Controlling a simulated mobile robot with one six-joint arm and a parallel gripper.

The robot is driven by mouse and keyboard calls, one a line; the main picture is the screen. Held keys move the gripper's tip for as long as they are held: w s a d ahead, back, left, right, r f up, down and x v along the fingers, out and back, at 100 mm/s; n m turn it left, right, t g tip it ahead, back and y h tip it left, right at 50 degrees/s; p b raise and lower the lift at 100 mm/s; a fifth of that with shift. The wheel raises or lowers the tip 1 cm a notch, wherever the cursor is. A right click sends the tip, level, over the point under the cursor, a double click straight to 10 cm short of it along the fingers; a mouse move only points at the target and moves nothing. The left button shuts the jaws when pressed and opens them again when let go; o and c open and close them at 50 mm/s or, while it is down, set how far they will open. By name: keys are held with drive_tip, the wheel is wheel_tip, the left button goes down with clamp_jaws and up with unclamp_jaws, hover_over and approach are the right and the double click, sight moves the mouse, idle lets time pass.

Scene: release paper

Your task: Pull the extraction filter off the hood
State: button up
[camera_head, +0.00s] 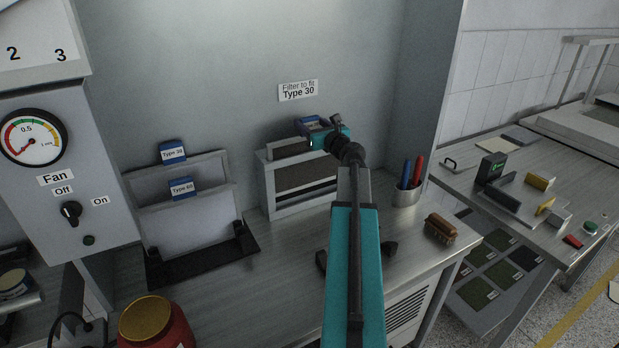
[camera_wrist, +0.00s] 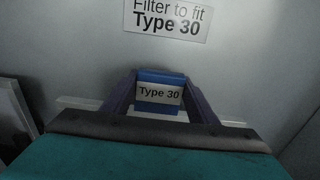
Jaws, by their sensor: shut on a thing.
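The extraction filter sits in the hood housing (camera_head: 262,185), a pale slotted box against the back wall. Its blue tab (camera_wrist: 158,78), marked "Type 30", stands at the top and also shows in the head view (camera_head: 308,122), partly behind my wrist. My gripper (camera_wrist: 160,95) is shut on this blue tab, with one finger on each side of it. In the head view my gripper (camera_head: 316,128) is at the top of the housing. A dark panel shows inside the housing front. The lower part of the filter is partly hidden by my arm.
A rack (camera_head: 200,268) at left holds two filters with blue tabs, "Type 30" (camera_head: 173,152) and "Type 60" (camera_head: 181,188). A wall sign (camera_head: 298,90) reads "Filter to fit Type 30".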

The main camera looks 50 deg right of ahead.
drive_tip(key=shift+r, duration=0.2)
drive_tip(key=shift+r+p, duration=2.95)
drive_tip(key=shift+r, duration=0.45)
